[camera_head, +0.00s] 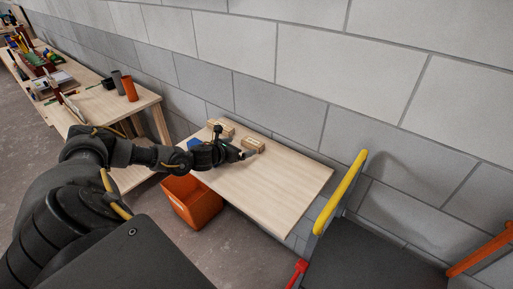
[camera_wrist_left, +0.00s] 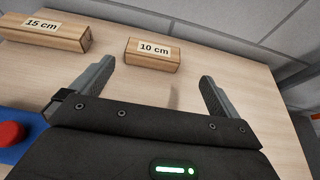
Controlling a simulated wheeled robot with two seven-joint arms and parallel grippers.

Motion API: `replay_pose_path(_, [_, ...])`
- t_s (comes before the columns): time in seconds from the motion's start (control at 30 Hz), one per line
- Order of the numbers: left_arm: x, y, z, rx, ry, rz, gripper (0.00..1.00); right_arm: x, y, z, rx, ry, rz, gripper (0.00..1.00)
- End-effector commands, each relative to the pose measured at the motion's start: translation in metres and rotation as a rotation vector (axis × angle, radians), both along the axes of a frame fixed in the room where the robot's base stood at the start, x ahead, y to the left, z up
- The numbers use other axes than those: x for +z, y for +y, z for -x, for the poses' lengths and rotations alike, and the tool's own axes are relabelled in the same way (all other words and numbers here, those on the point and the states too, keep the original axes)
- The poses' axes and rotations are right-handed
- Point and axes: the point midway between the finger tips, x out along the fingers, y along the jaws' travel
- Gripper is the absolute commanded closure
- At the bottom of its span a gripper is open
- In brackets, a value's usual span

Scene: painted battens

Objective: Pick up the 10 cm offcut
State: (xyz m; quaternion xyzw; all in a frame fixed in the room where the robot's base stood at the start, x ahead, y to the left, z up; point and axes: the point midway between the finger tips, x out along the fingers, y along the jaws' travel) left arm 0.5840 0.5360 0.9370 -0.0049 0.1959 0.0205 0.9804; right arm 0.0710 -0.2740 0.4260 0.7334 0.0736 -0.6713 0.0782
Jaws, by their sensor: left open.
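The 10 cm offcut (camera_wrist_left: 152,56) is a short wooden block with a white "10 cm" label, lying on the pale wooden table. In the head view the offcut (camera_head: 254,145) lies just beyond my left gripper (camera_head: 246,156). In the left wrist view my left gripper (camera_wrist_left: 160,82) is open and empty, and the offcut lies ahead of the gap between its fingers, apart from them. My right gripper is not in view.
A longer block labelled 15 cm (camera_wrist_left: 45,32) lies left of the offcut. A blue item with a red knob (camera_wrist_left: 12,132) is at the lower left. An orange bin (camera_head: 192,203) stands below the table (camera_head: 285,185). The table's right part is clear, and a block wall (camera_head: 290,60) runs behind.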

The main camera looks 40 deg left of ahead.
Motion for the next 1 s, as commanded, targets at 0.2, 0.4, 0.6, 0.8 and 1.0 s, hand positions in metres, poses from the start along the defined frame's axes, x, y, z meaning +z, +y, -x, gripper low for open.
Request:
replay_pose_path(0.2, [-0.007,0.013,-0.012,0.020,0.001,-0.002,0.00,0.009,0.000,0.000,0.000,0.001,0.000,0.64])
replay_pose_path(0.4, [-0.018,0.013,-0.036,0.018,0.002,-0.001,0.00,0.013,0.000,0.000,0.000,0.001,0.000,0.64])
replay_pose_path(0.6, [-0.022,0.012,-0.042,0.016,0.003,-0.001,0.00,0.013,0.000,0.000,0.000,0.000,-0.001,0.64])
replay_pose_path(0.8, [-0.025,0.011,-0.055,0.016,0.001,0.000,0.00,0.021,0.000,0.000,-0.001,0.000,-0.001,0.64])
replay_pose_path(1.0, [-0.039,0.011,-0.077,0.016,0.000,-0.001,0.00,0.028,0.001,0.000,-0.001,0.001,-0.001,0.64])
